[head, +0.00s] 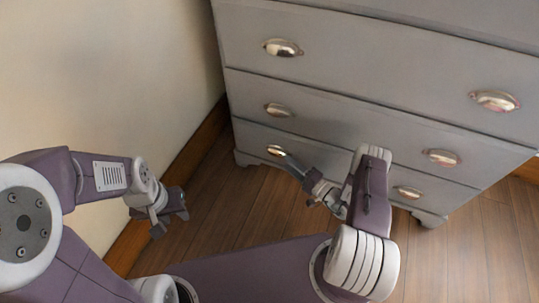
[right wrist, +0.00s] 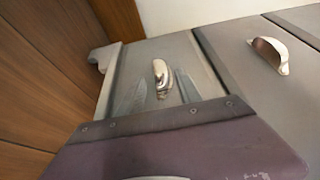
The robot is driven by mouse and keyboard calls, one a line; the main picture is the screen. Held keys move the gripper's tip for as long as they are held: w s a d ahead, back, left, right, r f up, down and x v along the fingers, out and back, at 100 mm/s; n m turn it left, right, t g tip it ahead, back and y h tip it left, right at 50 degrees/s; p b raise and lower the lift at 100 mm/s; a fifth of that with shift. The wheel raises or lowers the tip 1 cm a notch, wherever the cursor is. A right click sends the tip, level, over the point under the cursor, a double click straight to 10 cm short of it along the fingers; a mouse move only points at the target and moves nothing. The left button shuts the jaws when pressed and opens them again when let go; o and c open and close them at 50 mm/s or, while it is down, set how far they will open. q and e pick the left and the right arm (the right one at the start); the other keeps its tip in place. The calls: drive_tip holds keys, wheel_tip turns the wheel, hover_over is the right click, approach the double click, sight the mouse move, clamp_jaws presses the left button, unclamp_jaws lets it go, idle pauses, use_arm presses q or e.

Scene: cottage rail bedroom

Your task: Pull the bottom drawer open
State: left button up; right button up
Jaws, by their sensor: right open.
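The bottom drawer (head: 330,160) of a grey dresser looks flush with the front. It has two metal cup handles, a left one (head: 275,150) and a right one (head: 408,193). My right gripper (head: 285,160) reaches to the left handle. In the right wrist view its open fingers (right wrist: 163,92) lie on either side of that handle (right wrist: 161,73), with a gap between them; I cannot tell whether they touch it. My left gripper (head: 170,213) hangs away from the dresser, near the wall; its jaw opening is unclear.
Drawers above have similar handles, such as the middle drawer's left handle (head: 278,110). A plain wall (head: 110,70) with a wooden baseboard (head: 190,155) stands left of the dresser. The wooden floor (head: 450,260) in front is clear.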

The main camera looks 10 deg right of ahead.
sight(276, 156)
drive_tip(key=b+x, duration=0.4)
drive_tip(key=x, duration=0.3)
drive_tip(key=shift+w+a, duration=0.3)
clamp_jaws()
drive_tip(key=shift+s+f, duration=0.15)
drive_tip(key=shift+f, duration=0.05)
idle(0.7)
